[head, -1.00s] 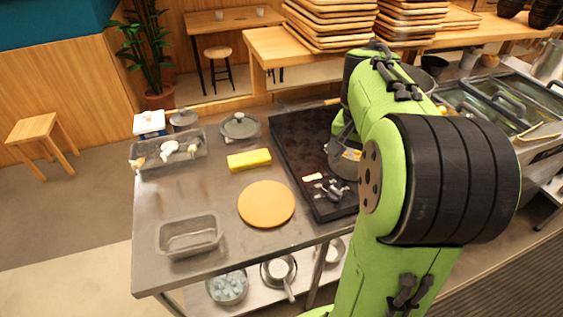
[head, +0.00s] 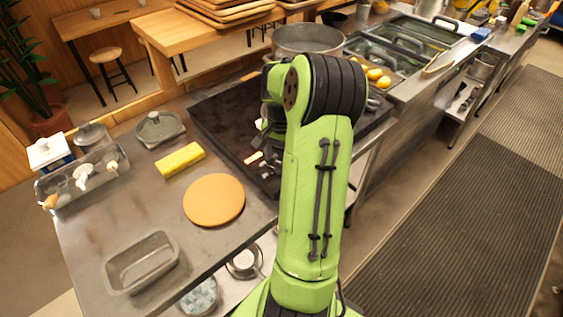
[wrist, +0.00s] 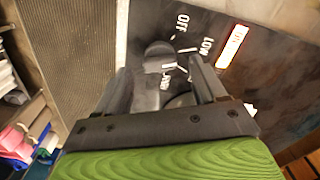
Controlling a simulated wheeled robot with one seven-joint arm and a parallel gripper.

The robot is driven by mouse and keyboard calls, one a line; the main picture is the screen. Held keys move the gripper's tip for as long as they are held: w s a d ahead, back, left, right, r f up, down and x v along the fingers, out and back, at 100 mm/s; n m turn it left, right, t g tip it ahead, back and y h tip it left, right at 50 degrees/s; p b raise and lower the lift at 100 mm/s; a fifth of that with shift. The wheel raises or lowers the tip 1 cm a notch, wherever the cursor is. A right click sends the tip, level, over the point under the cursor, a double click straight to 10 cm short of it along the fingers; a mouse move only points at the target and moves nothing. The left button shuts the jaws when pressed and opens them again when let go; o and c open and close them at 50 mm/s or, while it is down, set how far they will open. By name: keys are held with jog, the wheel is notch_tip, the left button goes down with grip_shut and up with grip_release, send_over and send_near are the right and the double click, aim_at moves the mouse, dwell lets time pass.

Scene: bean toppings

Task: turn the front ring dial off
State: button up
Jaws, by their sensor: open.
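The black cooktop (head: 222,112) is on the steel counter, partly hidden by my arm in the head view. In the wrist view, a dark dial with a grey grip (wrist: 158,58) shows on the black panel, with the printed words OFF and LOW beside it. My gripper (wrist: 160,72) is open, with one finger on each side of the dial. I cannot tell whether the fingers touch it. In the head view my arm hides most of the gripper and the dial.
A round orange board (head: 214,200), a yellow block (head: 180,159), a lidded pan (head: 158,128) and an empty clear tray (head: 140,264) are on the counter to the left. A large pot (head: 307,40) stands at the back. Floor to the right is open.

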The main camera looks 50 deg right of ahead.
jog(key=shift+f, duration=0.95)
jog(key=c, duration=1.1)
jog(key=shift+o, duration=0.2)
jog(key=shift+r, duration=0.1)
jog(key=shift+n, duration=0.3)
jog(key=n+p, duration=0.1)
jog(key=n, duration=0.3)
jog(key=shift+n+p, duration=0.45)
jog(key=shift+n, duration=1.85)
